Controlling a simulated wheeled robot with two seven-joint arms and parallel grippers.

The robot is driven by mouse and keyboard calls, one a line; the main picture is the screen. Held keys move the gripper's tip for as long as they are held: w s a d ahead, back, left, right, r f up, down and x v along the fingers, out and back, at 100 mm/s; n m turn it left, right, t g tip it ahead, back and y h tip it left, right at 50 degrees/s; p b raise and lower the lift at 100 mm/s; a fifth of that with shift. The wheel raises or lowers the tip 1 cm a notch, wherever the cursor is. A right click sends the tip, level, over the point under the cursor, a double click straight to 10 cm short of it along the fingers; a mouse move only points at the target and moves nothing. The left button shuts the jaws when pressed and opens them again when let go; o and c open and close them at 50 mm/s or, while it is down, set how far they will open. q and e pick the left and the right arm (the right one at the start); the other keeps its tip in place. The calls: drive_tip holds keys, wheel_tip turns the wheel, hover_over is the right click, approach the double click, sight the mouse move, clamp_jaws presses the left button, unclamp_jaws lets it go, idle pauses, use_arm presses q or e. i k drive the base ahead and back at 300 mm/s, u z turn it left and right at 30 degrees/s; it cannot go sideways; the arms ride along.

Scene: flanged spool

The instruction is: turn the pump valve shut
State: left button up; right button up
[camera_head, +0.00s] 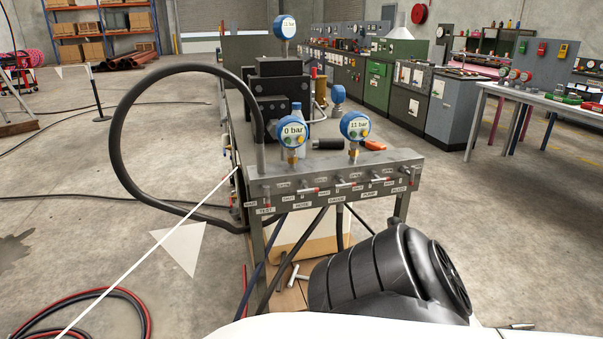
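The grey valve manifold (330,168) runs along the front of the test stand, with a row of small red-tipped valve levers and labels. The PUMP label (369,194) is fourth from the left, between GAUGE and BLEED. The pump valve lever (380,180) sits just above it; its exact setting is too small to tell. A blue gauge (292,131) on the left of the manifold reads 0 bar. A blue gauge (354,127) on the right reads 11 bar. Neither of my grippers is in view.
A thick black hose (118,125) loops out left of the stand. A black pump block (277,82) stands behind the manifold, with a higher gauge (285,27) above it. A work table (540,98) stands at the right. Coiled hoses (90,310) lie at lower left.

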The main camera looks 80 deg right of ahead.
sight(378, 180)
drive_tip(key=z, duration=2.3)
drive_tip(key=i, duration=1)
